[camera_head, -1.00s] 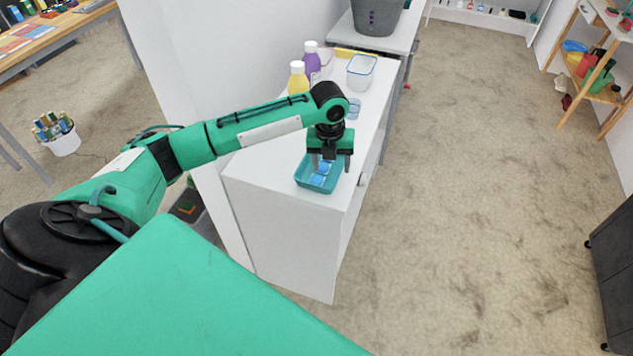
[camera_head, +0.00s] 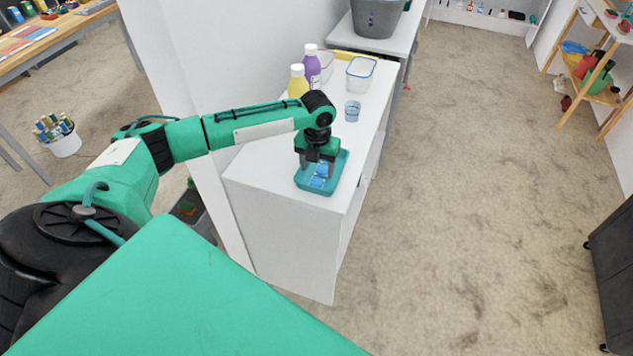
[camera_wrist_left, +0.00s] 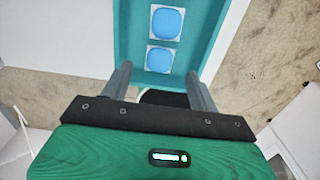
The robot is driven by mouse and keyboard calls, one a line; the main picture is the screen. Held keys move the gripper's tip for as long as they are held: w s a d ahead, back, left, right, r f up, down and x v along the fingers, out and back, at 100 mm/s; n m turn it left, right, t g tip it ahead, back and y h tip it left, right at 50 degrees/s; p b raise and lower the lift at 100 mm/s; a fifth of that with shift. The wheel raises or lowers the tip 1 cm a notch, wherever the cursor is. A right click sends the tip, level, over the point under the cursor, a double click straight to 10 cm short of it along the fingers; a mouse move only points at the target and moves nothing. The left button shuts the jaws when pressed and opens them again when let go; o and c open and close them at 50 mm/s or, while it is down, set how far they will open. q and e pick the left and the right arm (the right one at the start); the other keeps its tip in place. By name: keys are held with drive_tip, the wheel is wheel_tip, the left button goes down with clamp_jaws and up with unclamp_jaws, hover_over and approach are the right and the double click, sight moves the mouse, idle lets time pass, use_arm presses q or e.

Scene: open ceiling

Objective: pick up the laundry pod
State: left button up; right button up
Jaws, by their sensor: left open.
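Blue laundry pods in clear square film lie in a teal tray (camera_head: 338,187) on the white cabinet top. In the left wrist view two pods show in the tray (camera_wrist_left: 203,45): a farther pod (camera_wrist_left: 166,23) and a nearer pod (camera_wrist_left: 159,59). In the head view a pod (camera_head: 318,182) shows below my left gripper (camera_head: 317,172), partly covered by it. My left gripper is open and empty, pointing down over the tray. In the left wrist view its fingers (camera_wrist_left: 158,85) stand either side of the nearer pod's line. My right gripper is not in view.
On the cabinet (camera_head: 260,175), a small blue cup (camera_head: 352,111), a clear container (camera_head: 360,72), a yellow bottle (camera_head: 298,82) and a purple bottle (camera_head: 312,65) stand behind the tray. A wall is close on the left. Open floor lies right.

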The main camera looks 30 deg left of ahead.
sight(317, 185)
use_arm(q)
wheel_tip(317, 185, down, 4)
drive_tip(key=shift+r+p, duration=0.1)
drive_tip(key=shift+p, duration=0.5)
drive_tip(key=shift+f, duration=0.55)
drive_tip(key=c, duration=1)
drive_tip(key=shift+c, duration=0.3)
drive_tip(key=shift+r, duration=0.15)
drive_tip(key=shift+r, duration=0.6)
wheel_tip(317, 185, up, 19)
drive_tip(key=b, duration=0.2)
drive_tip(key=shift+f+b, duration=0.2)
drive_tip(key=shift+b, duration=0.15)
drive_tip(key=shift+f, duration=0.1)
